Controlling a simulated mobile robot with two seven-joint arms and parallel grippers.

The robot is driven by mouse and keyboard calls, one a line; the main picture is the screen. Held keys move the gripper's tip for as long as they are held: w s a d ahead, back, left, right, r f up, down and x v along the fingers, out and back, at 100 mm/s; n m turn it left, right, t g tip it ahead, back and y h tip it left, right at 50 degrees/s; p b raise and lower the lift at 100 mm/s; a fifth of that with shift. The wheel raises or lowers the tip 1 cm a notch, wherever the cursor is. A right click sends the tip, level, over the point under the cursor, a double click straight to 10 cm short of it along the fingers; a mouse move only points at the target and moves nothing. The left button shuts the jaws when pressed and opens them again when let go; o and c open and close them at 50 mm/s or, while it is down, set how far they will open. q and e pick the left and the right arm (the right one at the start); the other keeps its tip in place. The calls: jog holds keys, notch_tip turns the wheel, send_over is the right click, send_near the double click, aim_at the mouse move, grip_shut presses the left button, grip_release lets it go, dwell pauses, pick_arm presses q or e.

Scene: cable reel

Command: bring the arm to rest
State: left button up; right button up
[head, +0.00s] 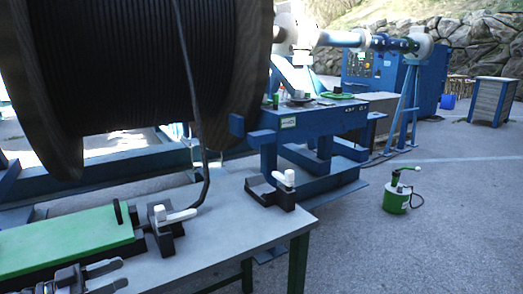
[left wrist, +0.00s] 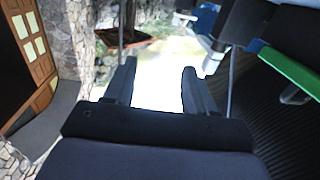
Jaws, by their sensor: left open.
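My left gripper (head: 92,274) is low at the left of the head view, over the front of the grey workbench (head: 225,225). Its two fingers are apart with nothing between them in the left wrist view (left wrist: 158,92). The green board (head: 65,240) on the bench lies just behind it. My right gripper is not in view.
A big wooden cable reel (head: 130,60) stands behind the bench. Its black cable (head: 203,165) hangs down to a clamp with a white handle (head: 167,228). A second clamp (head: 275,190) sits at the bench's right end. A green pump (head: 397,199) stands on open floor at right.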

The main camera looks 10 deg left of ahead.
pick_arm(q)
jog(key=s+d+f+n+t+y+p, duration=0.15)
jog(key=s+d+f+n+y, duration=0.3)
jog(key=d+f, duration=0.75)
jog(key=s+d+f+g+y+p, duration=0.2)
jog(key=s+d+f+g+y, duration=0.2)
jog(key=s+d, duration=0.6)
jog(key=shift+d+f+n+g+y, duration=0.35)
jog(key=shift+d+f+n, duration=0.1)
jog(key=shift+d, duration=0.15)
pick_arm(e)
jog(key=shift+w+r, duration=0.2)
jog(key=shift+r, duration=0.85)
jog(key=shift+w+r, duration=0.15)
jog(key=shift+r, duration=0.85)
pick_arm(q)
jog(key=shift+w, duration=0.1)
